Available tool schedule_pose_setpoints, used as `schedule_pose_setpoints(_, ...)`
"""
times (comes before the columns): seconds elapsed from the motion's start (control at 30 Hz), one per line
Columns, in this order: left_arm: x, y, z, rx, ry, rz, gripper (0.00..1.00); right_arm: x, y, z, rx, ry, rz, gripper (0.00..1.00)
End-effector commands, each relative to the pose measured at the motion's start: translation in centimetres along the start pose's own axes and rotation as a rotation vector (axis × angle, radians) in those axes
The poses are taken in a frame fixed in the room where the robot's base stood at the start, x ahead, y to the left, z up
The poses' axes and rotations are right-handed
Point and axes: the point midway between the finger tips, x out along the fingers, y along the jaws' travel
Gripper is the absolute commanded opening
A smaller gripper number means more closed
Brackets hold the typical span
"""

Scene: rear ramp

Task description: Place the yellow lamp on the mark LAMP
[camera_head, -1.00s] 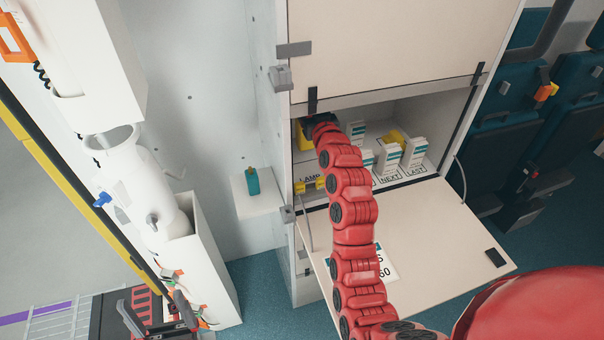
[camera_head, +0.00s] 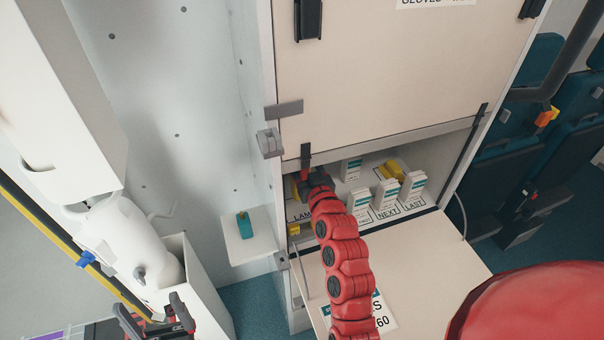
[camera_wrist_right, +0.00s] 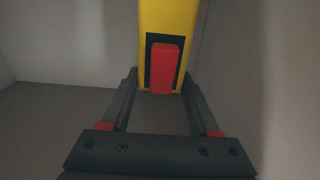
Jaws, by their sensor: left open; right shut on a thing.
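The yellow lamp (camera_wrist_right: 170,18) has a red piece on a black panel. It stands upright between the fingers of my right gripper (camera_wrist_right: 160,82), which is shut on it. In the head view my right gripper (camera_head: 315,183) reaches into the cabinet's open compartment at its left end, and a sliver of yellow (camera_head: 295,188) shows beside it. The label LAMP (camera_head: 301,216) is on the shelf just below, partly covered by my red right arm. Whether the lamp touches the shelf cannot be told. My left gripper (camera_head: 153,308) is open and empty at the lower left.
White boxes (camera_head: 387,194) stand at labels including NEXT and LAST. A yellow item (camera_head: 392,170) lies behind them. The upper cabinet panel (camera_head: 370,75) hangs above the compartment; a lowered flap (camera_head: 430,250) juts out below. A teal bottle (camera_head: 244,225) stands on a side ledge.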

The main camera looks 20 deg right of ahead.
Motion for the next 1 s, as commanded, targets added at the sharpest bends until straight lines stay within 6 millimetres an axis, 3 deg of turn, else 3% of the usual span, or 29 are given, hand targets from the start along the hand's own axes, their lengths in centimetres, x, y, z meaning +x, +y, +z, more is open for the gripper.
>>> schedule_pose_setpoints(0.3, 0.6, 0.0, -0.1, 0.000, 0.000, 0.000, 0.90, 0.0, 0.0, 4.2, 0.000, -0.003, -0.001, 0.00)
schedule_pose_setpoints(0.7, 0.1, 0.0, 0.0, 0.000, 0.000, 0.000, 0.90, 0.0, 0.0, 4.9, 0.000, 0.000, 0.000, 0.00)
schedule_pose_setpoints(0.73, 0.2, 0.0, 0.0, 0.000, 0.000, 0.000, 0.90, 0.0, 0.0, 4.7, 0.000, -0.001, 0.000, 0.67)
schedule_pose_setpoints(0.87, 0.3, 0.0, -0.1, 0.000, 0.000, 0.000, 0.90, 0.0, 0.0, 4.7, 0.000, -0.001, 0.000, 0.91)
schedule_pose_setpoints(1.0, 0.3, 0.0, -0.1, 0.000, 0.000, 0.000, 0.90, 0.0, 0.0, 4.7, 0.000, -0.001, 0.000, 0.92)
